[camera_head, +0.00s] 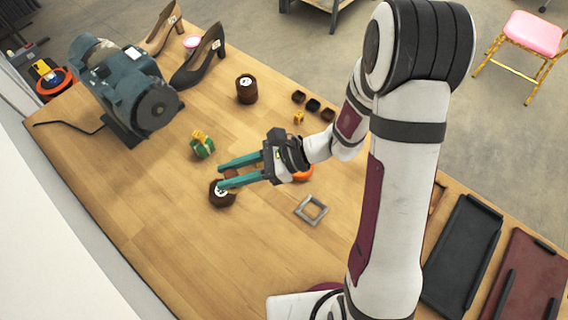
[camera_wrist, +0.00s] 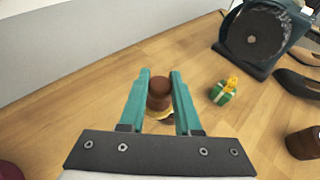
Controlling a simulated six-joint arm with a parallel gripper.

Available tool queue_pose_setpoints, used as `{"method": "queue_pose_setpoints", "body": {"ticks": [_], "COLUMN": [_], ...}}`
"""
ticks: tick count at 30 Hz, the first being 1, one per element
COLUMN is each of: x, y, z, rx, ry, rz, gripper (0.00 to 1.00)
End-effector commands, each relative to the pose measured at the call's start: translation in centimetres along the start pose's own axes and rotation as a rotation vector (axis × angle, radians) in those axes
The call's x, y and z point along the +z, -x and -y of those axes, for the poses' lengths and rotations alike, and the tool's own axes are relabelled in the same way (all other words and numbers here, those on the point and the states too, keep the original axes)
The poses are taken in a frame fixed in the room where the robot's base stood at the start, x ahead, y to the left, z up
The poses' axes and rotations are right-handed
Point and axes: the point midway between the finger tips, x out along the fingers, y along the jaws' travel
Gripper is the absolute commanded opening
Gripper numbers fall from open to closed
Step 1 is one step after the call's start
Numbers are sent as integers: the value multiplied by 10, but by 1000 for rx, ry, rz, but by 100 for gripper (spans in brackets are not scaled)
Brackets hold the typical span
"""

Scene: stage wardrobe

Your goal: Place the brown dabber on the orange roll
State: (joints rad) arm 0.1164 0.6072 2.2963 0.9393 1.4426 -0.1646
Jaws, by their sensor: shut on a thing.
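My gripper (camera_head: 222,178) is shut on the brown dabber (camera_wrist: 158,92), a small brown cylinder held between the teal fingers. In the head view the dabber is mostly hidden by the fingers. Just below it is a dark brown round piece (camera_head: 221,197) with a pale mark on top. I cannot tell whether the dabber touches that piece. In the wrist view a yellowish and dark edge shows under the dabber. The orange roll (camera_head: 303,174) lies on the table behind my gripper's body, partly hidden by it.
A green gift box (camera_head: 203,147) stands near the fingertips. A grey square frame (camera_head: 311,210) lies to the right. A brown cylinder (camera_head: 247,89), small dark cups (camera_head: 313,104), a yellow block (camera_head: 298,118), a grinder (camera_head: 130,90) and shoes (camera_head: 201,58) stand farther back. The front-left table is clear.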

Motion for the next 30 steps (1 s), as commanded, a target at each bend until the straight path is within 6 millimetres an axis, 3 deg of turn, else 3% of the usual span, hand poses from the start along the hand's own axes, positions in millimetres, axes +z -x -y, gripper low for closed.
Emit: {"method": "queue_pose_setpoints", "body": {"ticks": [4,9,12,16,20,27,30], "x": [-20,-51,-66,-76,-82,-98,-102], "y": [71,166,209,238,228,150,131], "z": [34,46,41,33,38,72,82], "rx": [-120,-260,-322,-365,-371,-367,-370], "ry": [-46,-104,-130,-148,-152,-152,-152], "rz": [-1,-3,-2,-2,1,0,0], "gripper": [0,0,0,0,0,0,0]}}
